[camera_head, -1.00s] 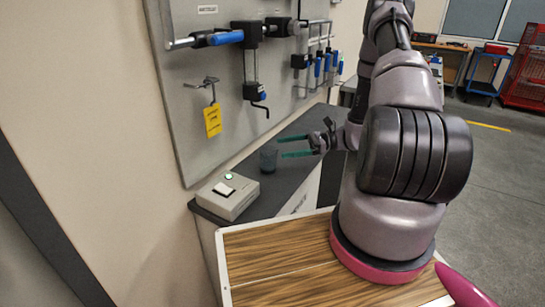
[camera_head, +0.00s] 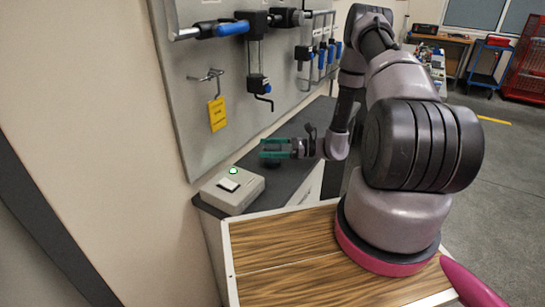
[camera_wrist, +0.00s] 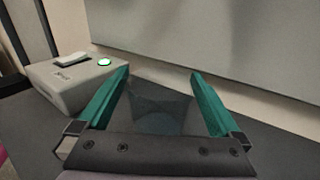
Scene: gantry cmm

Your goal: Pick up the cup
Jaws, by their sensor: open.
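The cup (camera_wrist: 160,108) is a dark, see-through vessel on the dark counter. In the wrist view it shows between the two teal fingers of my gripper (camera_wrist: 159,76), and its outline is faint. In the head view the fingers of my gripper (camera_head: 264,149) cover most of the cup, and only a dark bit of it (camera_head: 271,165) shows below them. My gripper is open, with a finger on each side of the cup. I cannot tell whether either finger touches it.
A pale box with a lit green button (camera_head: 229,190) stands on the counter (camera_head: 294,165) close to the left of my gripper. A grey wall panel (camera_head: 220,75) with tools and a yellow tag (camera_head: 217,114) rises behind. The counter to the right looks clear.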

